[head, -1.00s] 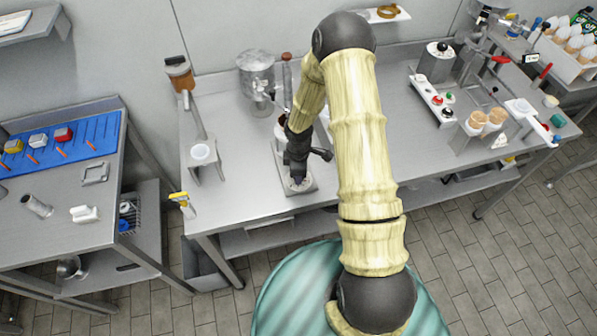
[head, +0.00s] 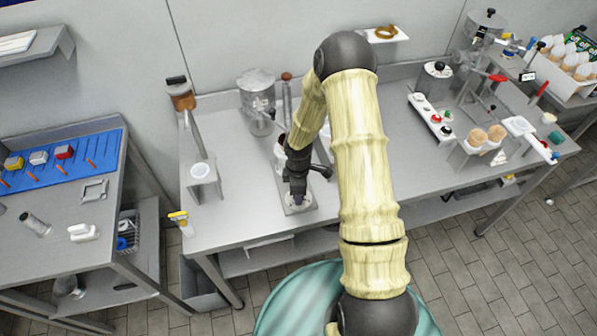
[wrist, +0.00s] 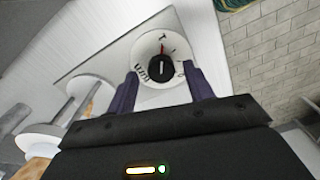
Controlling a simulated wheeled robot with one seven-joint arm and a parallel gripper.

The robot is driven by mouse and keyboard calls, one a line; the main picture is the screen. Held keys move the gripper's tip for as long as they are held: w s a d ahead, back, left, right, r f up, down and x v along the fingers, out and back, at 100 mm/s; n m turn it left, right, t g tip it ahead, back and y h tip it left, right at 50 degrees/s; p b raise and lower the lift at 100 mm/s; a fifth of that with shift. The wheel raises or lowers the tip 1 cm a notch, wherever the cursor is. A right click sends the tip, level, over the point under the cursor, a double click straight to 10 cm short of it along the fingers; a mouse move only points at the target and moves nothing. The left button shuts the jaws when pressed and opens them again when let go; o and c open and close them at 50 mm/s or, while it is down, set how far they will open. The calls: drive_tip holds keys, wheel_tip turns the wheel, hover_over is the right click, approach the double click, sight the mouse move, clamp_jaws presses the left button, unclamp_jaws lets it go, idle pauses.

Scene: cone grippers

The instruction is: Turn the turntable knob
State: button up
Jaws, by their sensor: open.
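The turntable knob shows in the wrist view as a black round knob (wrist: 160,67) with a white pointer line, on a white dial (wrist: 151,47) with dark letters and a red mark. In the head view the dial (head: 299,199) is on the grey base plate (head: 283,189), mostly behind my gripper. My gripper (head: 297,200) points down over the dial. In the wrist view my gripper (wrist: 163,88) is open, with one dark finger on each side of the knob. I cannot tell whether the fingers touch it.
A metal hopper (head: 257,100) and a stand with a brown top (head: 182,97) are left of my arm. A small white holder (head: 202,178) stands left of the base plate. The counter's front left is clear.

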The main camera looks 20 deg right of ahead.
wheel_tip(320, 180, up, 17)
drive_tip(key=b, duration=0.1)
drive_tip(key=shift+s+f, duration=0.15)
drive_tip(key=shift+d, duration=0.1)
idle(0.5)
drive_tip(key=s+r+m+t, duration=0.1)
drive_tip(key=s+r+m, duration=0.2)
drive_tip(key=s+m, duration=0.4)
drive_tip(key=s+r+m+t, duration=0.1)
drive_tip(key=s+r+m, duration=0.3)
drive_tip(key=s+m, duration=0.3)
drive_tip(key=shift+s+m+t, duration=0.3)
drive_tip(key=shift+m, duration=0.1)
drive_tip(key=shift+c, duration=0.2)
idle(0.7)
